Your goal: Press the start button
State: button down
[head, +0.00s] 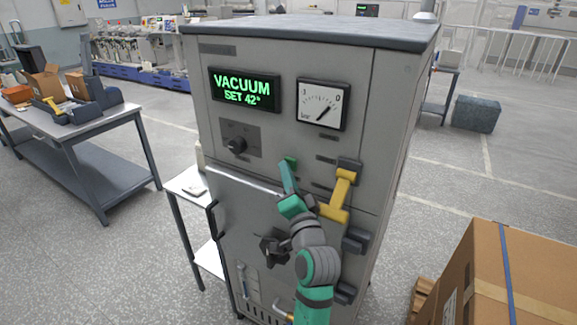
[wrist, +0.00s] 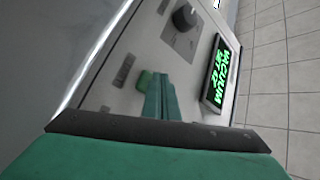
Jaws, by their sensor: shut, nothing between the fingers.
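The grey cabinet (head: 290,85) carries a small green button (head: 291,161) on its front, below the display and gauge. The button also shows in the wrist view (wrist: 144,80), just left of my fingertips. My gripper (head: 286,170) is shut and empty, its green fingers pointing at the panel beside the button. In the wrist view the shut fingers (wrist: 161,80) overlap the button's right edge. I cannot tell whether they touch it. The display (head: 245,91) reads "VACUUM SET 42°" in green.
A dark knob (head: 237,145) sits left of the button. A yellow lever handle (head: 341,190) stands close to the right of my gripper. A cardboard box (head: 535,265) stands at the lower right, and a workbench (head: 75,130) at the left.

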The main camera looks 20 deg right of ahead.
jog(key=shift+s+d+f, duration=0.1)
jog(key=shift+d+f, duration=0.3)
jog(key=shift+d, duration=0.15)
jog(key=shift+f, duration=0.1)
jog(key=shift+s+a+f, duration=0.2)
jog(key=shift+s+a, duration=0.35)
jog(key=shift+a, duration=0.2)
jog(key=s+a, duration=0.2)
jog(key=a, duration=0.1)
jog(key=s+a, duration=0.1)
jog(key=shift+a+r, duration=0.15)
jog(key=shift+r, duration=0.2)
dwell(0.4)
